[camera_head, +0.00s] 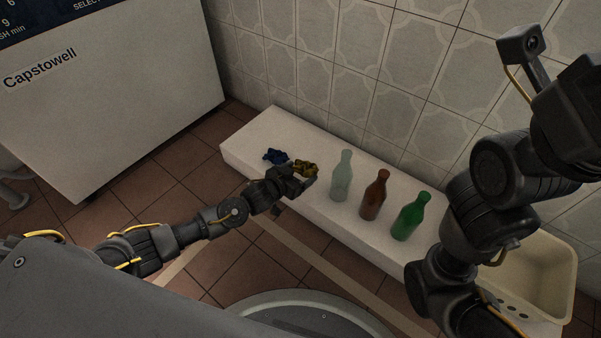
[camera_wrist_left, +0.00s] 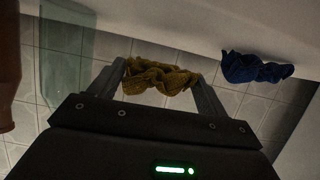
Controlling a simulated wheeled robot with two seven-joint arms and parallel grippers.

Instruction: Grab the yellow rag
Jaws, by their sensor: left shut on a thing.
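The yellow rag (camera_head: 306,167) is a crumpled cloth over the white ledge in the head view. In the left wrist view the yellow rag (camera_wrist_left: 156,77) lies between the fingers of my left gripper (camera_wrist_left: 160,75), which are shut on it. In the head view my left gripper (camera_head: 302,176) reaches in from the left and partly covers the rag. I cannot tell whether the rag still touches the ledge. My right arm shows at the right of the head view, but its fingers are not seen.
A blue rag (camera_head: 276,156) lies left of the yellow one on the white ledge (camera_head: 262,124). Clear (camera_head: 342,178), brown (camera_head: 374,195) and green (camera_head: 410,216) bottles stand to the right. A cream tub (camera_head: 535,275) is at far right. A tiled wall rises behind.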

